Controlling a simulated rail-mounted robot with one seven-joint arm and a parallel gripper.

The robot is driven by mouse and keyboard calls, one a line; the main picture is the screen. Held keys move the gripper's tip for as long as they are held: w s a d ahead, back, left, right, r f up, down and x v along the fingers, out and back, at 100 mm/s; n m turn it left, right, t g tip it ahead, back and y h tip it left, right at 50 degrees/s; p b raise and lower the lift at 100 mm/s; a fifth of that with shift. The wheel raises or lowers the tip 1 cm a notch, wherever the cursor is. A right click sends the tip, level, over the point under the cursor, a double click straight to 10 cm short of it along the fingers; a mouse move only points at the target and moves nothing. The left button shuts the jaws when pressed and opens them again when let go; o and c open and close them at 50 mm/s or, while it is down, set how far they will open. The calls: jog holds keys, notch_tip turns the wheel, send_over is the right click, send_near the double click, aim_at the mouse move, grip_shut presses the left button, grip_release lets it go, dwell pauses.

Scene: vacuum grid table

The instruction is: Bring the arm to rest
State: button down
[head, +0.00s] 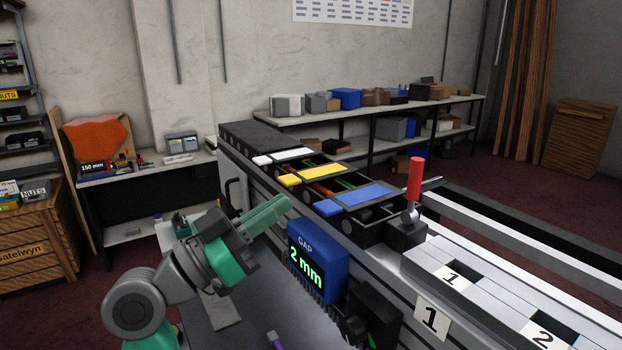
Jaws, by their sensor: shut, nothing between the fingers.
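My arm reaches up from the lower left in the head view, with grey and green links. My gripper (284,204) is at its end, with green fingers pointing to the right and slightly up. The fingers lie together, shut, with nothing seen between them. In the picture the fingertips are just above and left of the blue gap display (318,262), which reads "2 mm". I cannot tell how far apart they are in depth.
The machine bed has white, yellow and blue topped blocks (363,195) and a red-handled lever (414,180). Numbered grey plates (470,290) lie at the right. A purple object (273,339) is low in the middle. A wooden crate (38,250) stands at the left.

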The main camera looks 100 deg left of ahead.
jog(key=v, duration=0.3)
jog(key=shift+s+d, duration=0.1)
jog(key=shift+s, duration=0.05)
dwell(0.3)
jog(key=w+d+r+m+t+h, duration=0.1)
jog(key=w+d+t+h, duration=0.1)
jog(key=w, duration=0.9)
jog(key=w+d+r+m+t+h, duration=0.1)
jog(key=w+h, duration=0.1)
jog(key=w, duration=0.8)
jog(key=w+d+r+m+t+h, duration=0.2)
jog(key=w+d, duration=0.6)
jog(key=w+d+r+m+t+h, duration=0.1)
jog(key=w+d+r+h, duration=0.15)
jog(key=w+d, duration=0.5)
jog(key=w+d+r+m+t+h, duration=0.1)
jog(key=w+d+h, duration=0.15)
jog(key=d, duration=0.55)
jog(key=w+d+r+m+t+h+p, duration=0.1)
jog(key=d+r+m+h, duration=0.15)
jog(key=d, duration=0.55)
jog(key=w+d+r+m+t+h, duration=0.1)
jog(key=d+h, duration=0.2)
jog(key=d, duration=0.6)
notch_tip(320, 180, up, 38)
jog(key=a+y+p, duration=0.1)
jog(key=p, duration=3.7)
jog(key=shift+w+a, duration=0.3)
jog(key=shift+a, duration=0.1)
